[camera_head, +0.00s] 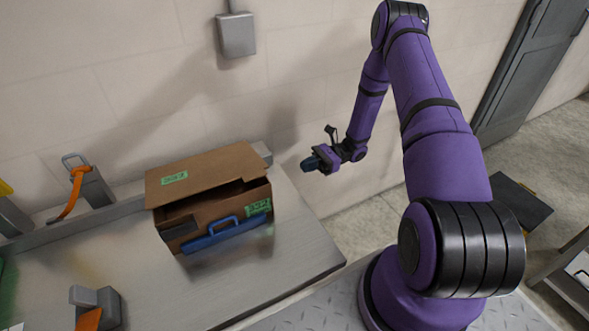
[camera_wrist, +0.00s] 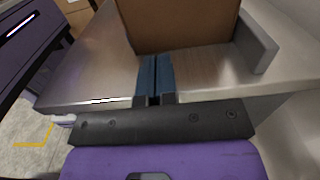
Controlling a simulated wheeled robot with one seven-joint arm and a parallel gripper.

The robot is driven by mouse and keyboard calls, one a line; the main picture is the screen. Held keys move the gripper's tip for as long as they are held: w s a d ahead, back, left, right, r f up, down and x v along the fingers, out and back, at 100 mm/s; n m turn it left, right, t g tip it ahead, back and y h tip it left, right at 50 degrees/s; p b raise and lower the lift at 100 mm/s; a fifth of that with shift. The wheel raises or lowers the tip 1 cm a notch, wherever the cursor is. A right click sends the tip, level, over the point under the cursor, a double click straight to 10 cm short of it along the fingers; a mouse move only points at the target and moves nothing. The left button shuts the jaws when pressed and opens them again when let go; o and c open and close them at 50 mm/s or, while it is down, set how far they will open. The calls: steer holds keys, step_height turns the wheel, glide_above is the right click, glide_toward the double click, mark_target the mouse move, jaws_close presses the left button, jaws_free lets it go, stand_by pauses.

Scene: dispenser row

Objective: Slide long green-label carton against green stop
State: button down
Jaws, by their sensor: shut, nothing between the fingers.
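The brown carton (camera_head: 205,208) stands on the metal bench, with a green label (camera_head: 174,178) on its lid and another on its front right. Its lid is slightly raised over a dark gap. A blue handled piece (camera_head: 225,233) is at its lower front. My gripper (camera_head: 307,164) is to the right of the carton, off the bench's right end, with a gap between them in the head view. In the wrist view my shut, empty blue fingers (camera_wrist: 154,72) point toward the carton's side (camera_wrist: 180,22). A green patch (camera_head: 8,275) at the left edge is cut off; I cannot tell whether it is the stop.
A grey rail (camera_head: 115,211) runs along the back of the bench, and its end (camera_wrist: 257,42) shows right of the carton in the wrist view. A grey dispenser with an orange strap (camera_head: 75,190) and a grey-orange fixture (camera_head: 97,308) stand left. Bench around the carton's front is clear.

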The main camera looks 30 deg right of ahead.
steer(key=a, duration=1.2)
steer(key=shift+a, duration=0.3)
steer(key=shift+a, duration=0.1)
steer(key=a, duration=4.6)
steer(key=shift+a, duration=0.1)
